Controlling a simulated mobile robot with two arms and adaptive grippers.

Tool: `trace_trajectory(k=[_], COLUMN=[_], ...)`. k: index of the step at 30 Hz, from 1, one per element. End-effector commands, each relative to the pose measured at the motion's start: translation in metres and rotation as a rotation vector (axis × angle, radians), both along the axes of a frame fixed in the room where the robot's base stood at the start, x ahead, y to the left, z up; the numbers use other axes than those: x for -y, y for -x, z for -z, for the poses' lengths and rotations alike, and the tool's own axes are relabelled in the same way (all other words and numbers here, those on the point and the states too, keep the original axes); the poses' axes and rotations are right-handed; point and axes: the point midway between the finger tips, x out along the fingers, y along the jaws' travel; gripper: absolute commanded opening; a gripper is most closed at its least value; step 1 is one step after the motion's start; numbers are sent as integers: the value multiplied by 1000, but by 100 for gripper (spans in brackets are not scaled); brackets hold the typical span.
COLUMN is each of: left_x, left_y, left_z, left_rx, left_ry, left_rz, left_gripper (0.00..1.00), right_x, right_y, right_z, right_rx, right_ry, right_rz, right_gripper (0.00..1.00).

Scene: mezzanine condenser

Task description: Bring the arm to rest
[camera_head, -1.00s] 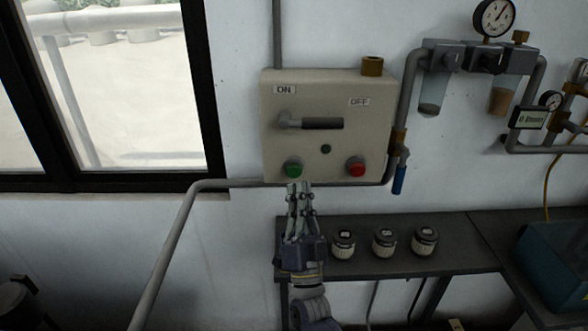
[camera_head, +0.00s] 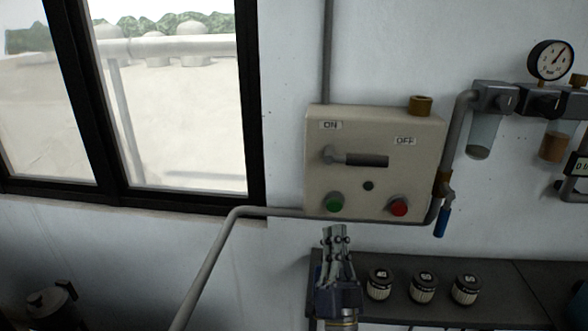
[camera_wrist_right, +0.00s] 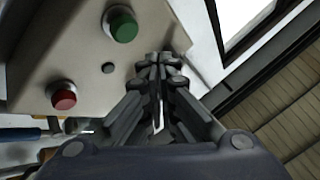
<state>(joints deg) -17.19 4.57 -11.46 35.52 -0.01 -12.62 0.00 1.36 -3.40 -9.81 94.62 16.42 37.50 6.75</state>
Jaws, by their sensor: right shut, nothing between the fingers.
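My right gripper (camera_head: 337,238) is shut and empty in the head view. It points up, just below the green button (camera_head: 334,202) on the beige control box (camera_head: 375,125). In the right wrist view its closed fingers (camera_wrist_right: 158,65) are in the middle, with the green button (camera_wrist_right: 122,25) to their upper left and the red button (camera_wrist_right: 63,97) farther left. The fingertips look apart from the green button. My left gripper is not in view.
A dark shelf (camera_head: 510,285) with several small jars (camera_head: 423,287) stands right of my right gripper. A grey pipe (camera_head: 215,255) runs along the wall at left below the window (camera_head: 175,100). A blue-handled valve (camera_head: 441,222) hangs right of the box.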

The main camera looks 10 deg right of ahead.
Motion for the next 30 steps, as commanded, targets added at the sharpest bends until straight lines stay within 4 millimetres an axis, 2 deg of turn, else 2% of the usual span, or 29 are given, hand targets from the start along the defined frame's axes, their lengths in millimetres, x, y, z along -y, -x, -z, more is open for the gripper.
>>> trace_trajectory(k=[8,14,20,24,30], left_x=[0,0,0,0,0], left_y=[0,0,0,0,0], left_z=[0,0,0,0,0], left_rx=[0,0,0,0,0], left_ry=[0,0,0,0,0], left_rz=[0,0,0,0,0], left_gripper=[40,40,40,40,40], right_x=[-23,-31,-25,-14,7], right_y=[0,26,79,129,204], right_z=[69,132,193,228,258], right_rx=[-401,-723,-1053,-1286,-1574], right_ry=[186,331,469,556,651], right_rz=[-104,-171,-224,-255,-288], right_gripper=[0,0,0,0,0])
